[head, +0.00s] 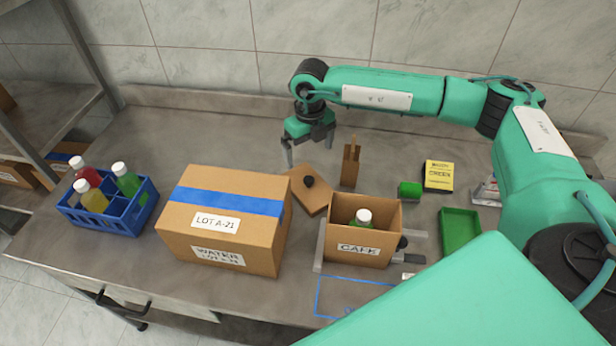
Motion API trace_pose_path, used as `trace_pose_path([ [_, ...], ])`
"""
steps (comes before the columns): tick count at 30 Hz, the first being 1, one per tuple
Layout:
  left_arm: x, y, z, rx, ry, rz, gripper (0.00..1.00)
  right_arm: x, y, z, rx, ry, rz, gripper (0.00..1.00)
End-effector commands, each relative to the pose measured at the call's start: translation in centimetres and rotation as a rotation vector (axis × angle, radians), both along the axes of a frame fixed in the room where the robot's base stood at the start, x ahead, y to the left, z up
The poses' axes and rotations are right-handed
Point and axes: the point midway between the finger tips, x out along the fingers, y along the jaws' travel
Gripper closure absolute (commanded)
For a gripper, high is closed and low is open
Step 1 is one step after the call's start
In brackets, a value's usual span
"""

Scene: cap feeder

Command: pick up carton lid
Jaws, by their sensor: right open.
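The carton lid (317,197) is a flat brown panel with a dark round knob on top. It lies tilted or turned between the large box and the open carton; I cannot tell whether it rests flat on the table. The open carton (357,252), marked CAFE, holds a bottle with a white cap (364,216) and a green body. My right gripper (308,160) is open and empty, pointing down above and behind the lid, apart from it. My left gripper is not in view.
A large taped box (268,240) stands left of the lid. A blue crate (138,222) with several bottles is at far left. A brown upright block (350,165), green cylinder (410,189), yellow sign (438,175) and green tray (460,232) stand right. The back left table is clear.

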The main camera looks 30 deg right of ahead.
Motion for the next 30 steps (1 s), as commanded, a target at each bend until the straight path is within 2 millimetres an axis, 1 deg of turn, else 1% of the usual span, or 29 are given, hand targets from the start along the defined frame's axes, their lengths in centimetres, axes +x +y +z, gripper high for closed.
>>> trace_pose_path([
  [1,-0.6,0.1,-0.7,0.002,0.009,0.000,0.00,0.0,-0.1,-0.5,-0.006,-0.003,0.000,0.00],
  [2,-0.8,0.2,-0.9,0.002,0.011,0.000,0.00,0.0,-0.2,-0.7,-0.009,-0.003,0.000,0.00],
  [5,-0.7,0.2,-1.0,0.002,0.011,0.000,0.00,0.0,-0.3,-1.0,-0.016,-0.004,-0.001,0.00],
  [8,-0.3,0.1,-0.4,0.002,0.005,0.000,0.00,0.0,-0.4,-2.1,-0.018,-0.003,-0.001,0.00],
  [15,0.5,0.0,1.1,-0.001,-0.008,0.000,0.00,-0.1,-0.3,-6.7,-0.017,-0.001,-0.001,0.00],
  [18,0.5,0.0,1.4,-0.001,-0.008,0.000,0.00,0.0,-0.3,-8.1,-0.017,-0.002,-0.002,0.00],
  [23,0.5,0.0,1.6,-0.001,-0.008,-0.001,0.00,0.0,-0.3,-9.3,-0.016,-0.004,-0.001,0.00],
  [26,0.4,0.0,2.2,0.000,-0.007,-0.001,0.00,0.2,-0.2,-9.9,-0.016,-0.004,-0.001,0.00],
  [30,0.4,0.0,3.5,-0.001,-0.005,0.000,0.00,0.5,-0.1,-11.7,-0.017,-0.002,0.000,0.00],
])
